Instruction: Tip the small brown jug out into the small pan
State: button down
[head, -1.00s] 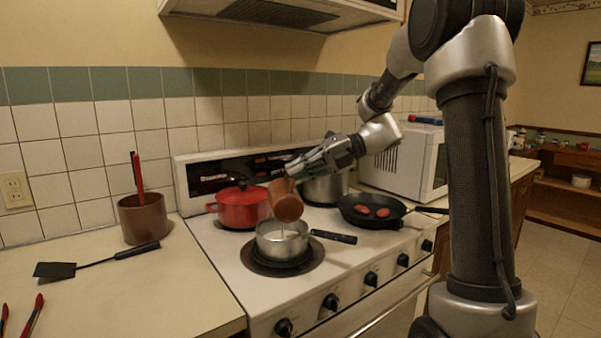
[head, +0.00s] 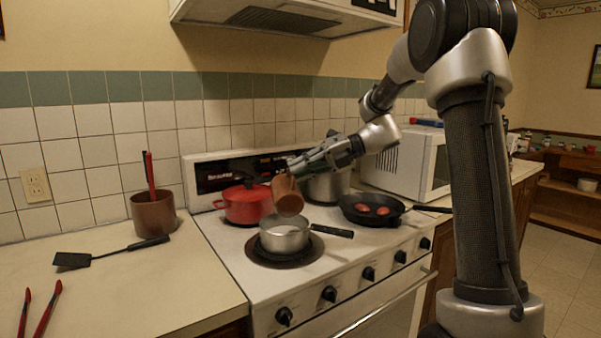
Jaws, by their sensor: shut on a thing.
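The small brown jug (head: 287,197) is tilted above the small pan, its lower end just over the pan's rim and apart from it. My gripper (head: 296,169) is shut on the jug from its upper right side. The small pan (head: 284,238) is a silver pot with a dark handle pointing right. It stands upright on the front left burner. Pale contents show inside the pan. I see no clear stream between jug and pan now. The inside of the jug is hidden.
A red lidded pot (head: 246,204) and a steel pot (head: 328,187) stand behind the pan. A black skillet (head: 371,210) with red round pieces sits to the right. The left counter holds a brown crock (head: 154,213), a spatula (head: 73,260) and red tongs (head: 46,310).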

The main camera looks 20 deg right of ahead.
aim_at(297, 203)
jog(key=s+n+t, duration=0.2)
jog(key=s+n, duration=0.1)
jog(key=shift+s+a, duration=0.1)
jog(key=shift+s, duration=0.1)
jog(key=f+n+t, duration=0.1)
jog(key=f+n, duration=0.1)
jog(key=f+n+t+y, duration=0.1)
jog(key=f+n, duration=0.1)
jog(key=s+f+n+t+y, duration=0.1)
jog(key=f+n, duration=0.1)
jog(key=n, duration=0.1)
jog(key=shift+s+f, duration=0.1)
jog(key=shift+f, duration=0.05)
jog(key=shift+w+f+n+t+y, duration=0.15)
jog(key=shift+f+n+y, duration=0.05)
jog(key=shift+f+n, duration=0.2)
jog(key=shift+w+f+n+t+y, duration=0.1)
jog(key=shift+f+n+t+y, duration=0.1)
jog(key=shift+f+n, duration=0.2)
jog(key=shift+s, duration=0.15)
